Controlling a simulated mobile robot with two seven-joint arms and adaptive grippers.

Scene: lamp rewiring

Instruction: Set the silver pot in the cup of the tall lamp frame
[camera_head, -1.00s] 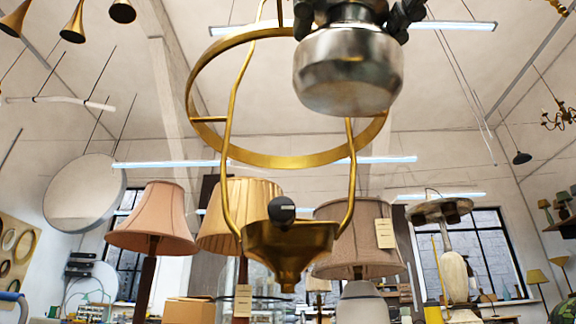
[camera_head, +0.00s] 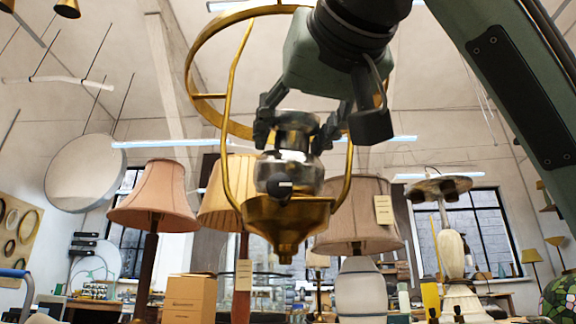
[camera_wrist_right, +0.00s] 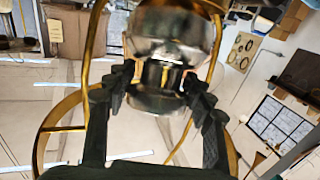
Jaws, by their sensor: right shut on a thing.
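The tall brass lamp frame (camera_head: 228,110) stands in the middle of the head view, with a large ring above and a brass cup (camera_head: 287,215) below, a dark round knob on the cup's near side. The silver pot (camera_head: 312,172) is upright between the frame's two side rods, its lower part hidden behind the knob and cup rim. I cannot tell whether it rests in the cup. My right gripper (camera_head: 297,128) is shut on the pot's narrow neck from above. The pot also shows in the right wrist view (camera_wrist_right: 168,35), between the fingers. My left gripper is not in view.
Shaded lamps stand behind the frame, with a pink shade (camera_head: 155,195) at left and a taupe shade (camera_head: 358,215) at right. A cardboard box (camera_head: 189,298) is low at left. The brass ring and rods surround my right gripper closely.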

